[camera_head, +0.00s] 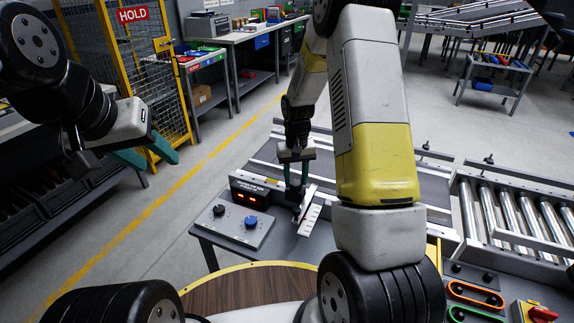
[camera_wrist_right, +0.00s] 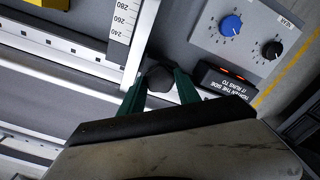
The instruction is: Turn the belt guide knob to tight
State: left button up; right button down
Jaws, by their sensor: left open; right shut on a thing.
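My right gripper (camera_head: 295,186) reaches down over the grey bench, with its green fingers around a dark knob. In the right wrist view the gripper (camera_wrist_right: 160,88) is shut on this dark knob (camera_wrist_right: 160,78), one finger on each side. The knob sits beside a white rail and a numbered scale (camera_wrist_right: 122,28). A panel (camera_head: 235,228) carries a blue knob (camera_head: 251,221) and a black knob (camera_head: 218,210), both apart from the gripper. My left gripper (camera_head: 150,154) is open and empty at the upper left, away from the bench.
A black display box (camera_head: 250,191) with orange lights stands close to the right gripper; its label partly reads about tightening the side. A roller conveyor (camera_head: 515,215) is at the right. A round wooden top (camera_head: 240,292) is in front. A yellow cage (camera_head: 150,60) stands at the back left.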

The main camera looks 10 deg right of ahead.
aim_at(296, 182)
jog(key=m, duration=0.6)
jog(key=shift+m, duration=0.3)
jog(key=m, duration=0.6)
jog(key=shift+m, duration=0.3)
jog(key=c, duration=0.9)
grip_release()
jog(key=shift+o, duration=0.2)
notch_tip(296, 182, up, 8)
jog(key=shift+f, duration=0.2)
jog(key=shift+r, duration=0.1)
